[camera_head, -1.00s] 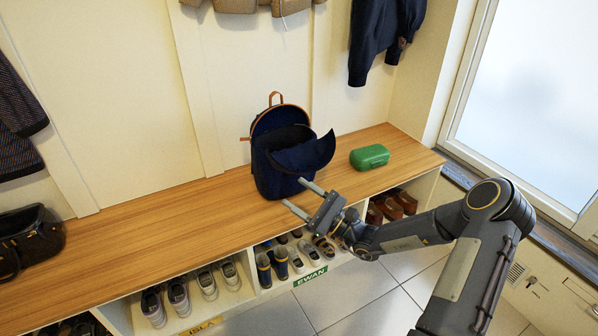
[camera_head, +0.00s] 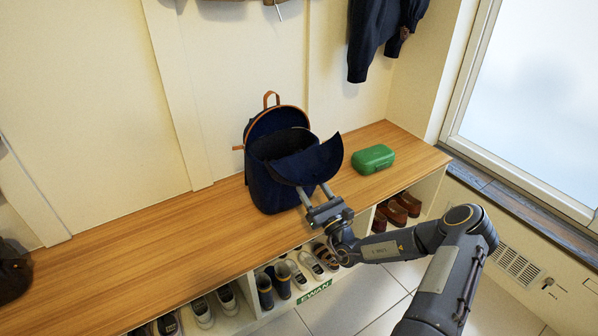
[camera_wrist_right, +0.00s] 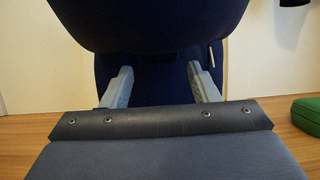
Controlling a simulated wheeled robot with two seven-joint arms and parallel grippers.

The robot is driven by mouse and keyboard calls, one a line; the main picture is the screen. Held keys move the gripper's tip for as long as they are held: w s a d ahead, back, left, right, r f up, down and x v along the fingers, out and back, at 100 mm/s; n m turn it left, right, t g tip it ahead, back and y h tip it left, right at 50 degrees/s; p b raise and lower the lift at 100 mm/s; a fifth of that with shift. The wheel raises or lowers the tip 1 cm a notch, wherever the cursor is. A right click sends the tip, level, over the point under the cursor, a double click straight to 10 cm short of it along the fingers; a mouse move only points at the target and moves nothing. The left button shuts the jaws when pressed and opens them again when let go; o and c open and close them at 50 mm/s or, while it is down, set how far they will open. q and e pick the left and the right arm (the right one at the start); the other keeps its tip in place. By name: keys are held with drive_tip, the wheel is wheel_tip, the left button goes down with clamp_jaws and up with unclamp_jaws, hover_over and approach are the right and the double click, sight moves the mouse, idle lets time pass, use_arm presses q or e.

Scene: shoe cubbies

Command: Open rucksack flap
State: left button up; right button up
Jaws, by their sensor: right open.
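A dark navy rucksack (camera_head: 266,185) with a brown-trimmed back panel and top loop stands upright on the wooden bench. Its flap (camera_head: 312,162) is raised off the top opening and sticks out forward and to the right; the dark inside shows behind it. My right gripper (camera_head: 314,187) is open and empty, in front of the rucksack with its fingertips just below the flap. In the right wrist view the flap (camera_wrist_right: 150,25) overhangs the spread fingers (camera_wrist_right: 159,68), and the rucksack's front lies beyond. I cannot tell whether the fingers touch it. My left gripper is out of view.
A green box (camera_head: 373,158) sits on the bench (camera_head: 150,242) right of the rucksack. Shoes (camera_head: 312,262) fill cubbies below the bench edge. A dark jacket (camera_head: 378,35) hangs above at right.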

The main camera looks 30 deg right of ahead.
sight(305, 170)
drive_tip(key=b+x, duration=0.1)
drive_tip(key=x, duration=0.5)
drive_tip(key=shift+w, duration=0.1)
drive_tip(key=shift+c, duration=0.3)
drive_tip(key=c, duration=1.1)
drive_tip(key=g+p, duration=0.1)
drive_tip(key=p, duration=0.3)
drive_tip(key=s+r+g+p, duration=0.1)
drive_tip(key=p, duration=0.4)
drive_tip(key=shift+r+g, duration=0.3)
drive_tip(key=shift+d+p, duration=0.1)
drive_tip(key=shift+p, duration=0.2)
drive_tip(key=shift+f, duration=0.25)
